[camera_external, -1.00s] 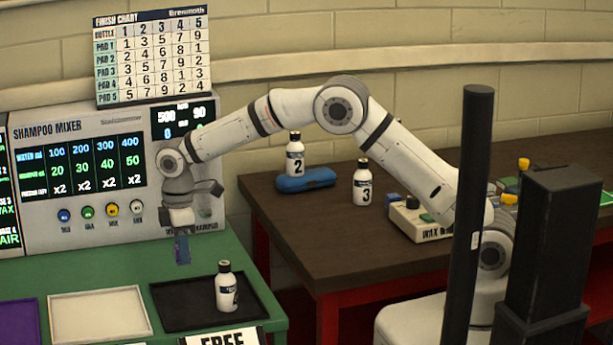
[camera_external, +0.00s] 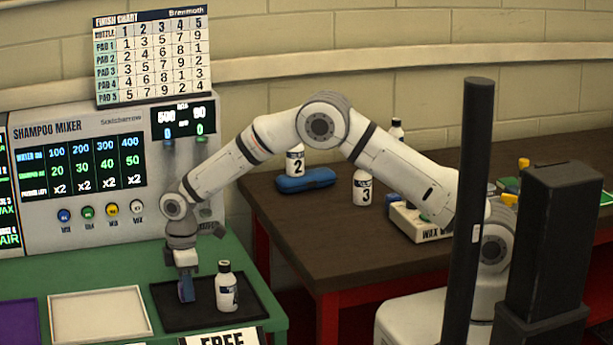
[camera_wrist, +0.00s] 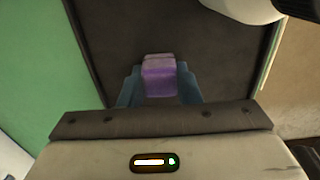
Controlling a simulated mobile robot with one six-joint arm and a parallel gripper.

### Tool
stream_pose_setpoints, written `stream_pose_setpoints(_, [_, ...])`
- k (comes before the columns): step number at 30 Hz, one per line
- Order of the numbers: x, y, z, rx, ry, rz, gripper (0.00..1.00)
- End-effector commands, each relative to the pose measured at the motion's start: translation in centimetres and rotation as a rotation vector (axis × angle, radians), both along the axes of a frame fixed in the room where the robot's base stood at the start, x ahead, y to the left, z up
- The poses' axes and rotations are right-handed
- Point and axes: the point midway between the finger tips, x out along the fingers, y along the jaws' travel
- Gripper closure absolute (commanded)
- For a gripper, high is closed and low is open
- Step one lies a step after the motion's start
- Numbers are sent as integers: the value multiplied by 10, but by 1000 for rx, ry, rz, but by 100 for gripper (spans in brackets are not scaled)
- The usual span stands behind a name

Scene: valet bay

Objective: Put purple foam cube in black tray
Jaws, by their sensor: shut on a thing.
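The purple foam cube (camera_wrist: 160,77) is between the two blue fingers of my gripper (camera_wrist: 160,85) in the wrist view. In the external view my gripper (camera_external: 186,289) points down over the left part of the black tray (camera_external: 208,318), just left of a white bottle (camera_external: 227,292) standing in that tray. The gripper is shut on the cube, and the fingers mostly hide the cube in the external view. The tray's dark floor (camera_wrist: 200,40) fills the middle of the wrist view. I cannot tell whether the cube touches the tray floor.
A white tray (camera_external: 97,315) and a purple tray (camera_external: 18,322) lie left of the black tray on the green counter (camera_external: 95,264). The shampoo mixer (camera_external: 80,180) stands behind. A sign reading FREE (camera_external: 222,338) is in front. The brown table (camera_external: 300,230) holds bottles and a blue case (camera_external: 306,180).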

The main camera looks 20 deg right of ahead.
Motion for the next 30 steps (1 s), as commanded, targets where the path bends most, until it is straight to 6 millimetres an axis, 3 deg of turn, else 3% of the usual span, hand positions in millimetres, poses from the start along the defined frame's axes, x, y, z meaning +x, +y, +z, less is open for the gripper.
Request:
stream_pose_setpoints(1, [0,0,-3,0,0,0,91])
stream_pose_setpoints(2, [0,0,-3,0,0,0,69])
stream_pose_setpoints(9, [0,0,-2,0,0,0,50])
stream_pose_setpoints(20, [0,0,5,1,-1,0,48])
stream_pose_setpoints(30, [0,1,70,3,-2,0,48])
